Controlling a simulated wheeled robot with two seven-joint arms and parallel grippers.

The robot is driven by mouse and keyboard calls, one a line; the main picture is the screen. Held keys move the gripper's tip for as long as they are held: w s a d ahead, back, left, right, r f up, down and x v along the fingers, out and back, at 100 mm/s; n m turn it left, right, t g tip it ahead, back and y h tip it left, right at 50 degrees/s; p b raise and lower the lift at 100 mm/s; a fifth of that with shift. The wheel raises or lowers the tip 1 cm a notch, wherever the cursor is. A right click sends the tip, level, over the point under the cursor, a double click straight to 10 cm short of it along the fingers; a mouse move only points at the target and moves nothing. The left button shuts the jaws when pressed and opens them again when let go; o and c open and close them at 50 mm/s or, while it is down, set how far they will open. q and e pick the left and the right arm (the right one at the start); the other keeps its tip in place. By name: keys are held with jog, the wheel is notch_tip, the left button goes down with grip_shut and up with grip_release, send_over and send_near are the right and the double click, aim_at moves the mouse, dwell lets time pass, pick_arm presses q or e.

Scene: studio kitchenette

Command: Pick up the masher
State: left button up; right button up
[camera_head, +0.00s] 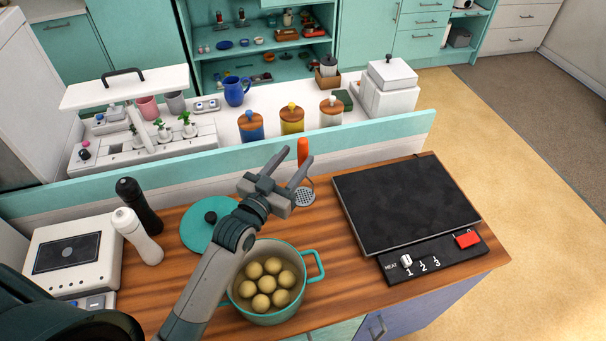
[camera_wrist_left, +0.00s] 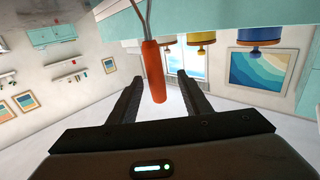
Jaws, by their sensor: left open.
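The masher (camera_head: 303,152) has an orange handle and a grey perforated head that shows low beside the gripper, over the wooden counter. My left gripper (camera_head: 296,161) is at the masher, just below the orange handle in the head view. In the left wrist view the orange handle (camera_wrist_left: 153,72) reaches between the two open dark fingers (camera_wrist_left: 160,90), with gaps visible on both sides. Part of the masher's shaft is hidden behind the gripper in the head view. My right gripper is not in view.
A teal pot (camera_head: 315,268) with several round yellowish items stands below my arm. A teal lid (camera_head: 193,238) lies left of it. Salt and pepper mills (camera_head: 139,205) stand further left. A black hotplate (camera_head: 400,205) is at right. A low teal-topped wall (camera_head: 365,137) runs behind.

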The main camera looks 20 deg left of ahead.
pick_arm(q)
jog(key=shift+w+d+p, duration=0.25)
jog(key=shift+w+p, duration=0.15)
jog(key=shift+w, duration=0.75)
jog(key=shift+r, duration=0.15)
jog(key=w+p, duration=0.1)
jog(key=w+d+p, duration=0.1)
jog(key=w, duration=0.3)
jog(key=shift+d+r+p, duration=0.25)
jog(key=shift+r+p, duration=0.1)
jog(key=shift+p, duration=0.05)
